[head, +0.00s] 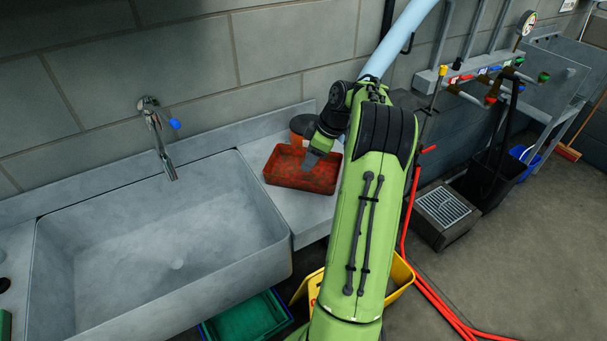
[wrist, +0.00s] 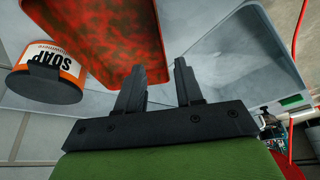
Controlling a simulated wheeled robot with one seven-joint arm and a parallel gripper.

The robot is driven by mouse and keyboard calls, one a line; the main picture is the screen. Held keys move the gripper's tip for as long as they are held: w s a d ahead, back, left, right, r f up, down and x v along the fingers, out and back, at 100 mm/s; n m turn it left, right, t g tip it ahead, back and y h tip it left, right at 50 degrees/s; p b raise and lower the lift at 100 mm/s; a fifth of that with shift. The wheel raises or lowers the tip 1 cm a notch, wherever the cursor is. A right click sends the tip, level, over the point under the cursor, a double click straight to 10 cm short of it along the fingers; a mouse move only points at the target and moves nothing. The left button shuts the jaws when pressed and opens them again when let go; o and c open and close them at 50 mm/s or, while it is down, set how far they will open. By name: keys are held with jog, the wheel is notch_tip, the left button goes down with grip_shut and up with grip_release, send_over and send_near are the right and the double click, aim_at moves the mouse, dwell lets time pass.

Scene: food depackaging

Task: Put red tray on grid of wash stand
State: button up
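The red tray (head: 285,174), mottled with dark stains, lies on the grey counter just right of the sink. My gripper (head: 313,160) is at the tray's right part. In the wrist view the red tray (wrist: 110,40) fills the upper left, and my gripper (wrist: 160,66) has its two fingers apart near the tray's edge. The left finger overlaps the tray in the picture and the right finger is outside it. Whether they touch the tray cannot be told. A low grey stand with a metal grid (head: 443,208) on top is on the floor to the right; the grid looks empty.
An orange soap tub (wrist: 60,65) with a dark lid stands behind the tray. The deep sink (head: 165,260) with a tap (head: 158,135) is at left. A red hose (head: 404,225) runs on the floor between counter and stand. Yellow (head: 402,278) and green containers (head: 250,320) are below.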

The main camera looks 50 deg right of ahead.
aim_at(298, 181)
jog(key=b+x, duration=0.1)
jog(key=x, duration=0.9)
jog(key=shift+s+a, duration=0.1)
jog(key=shift+r, duration=0.1)
grip_shut()
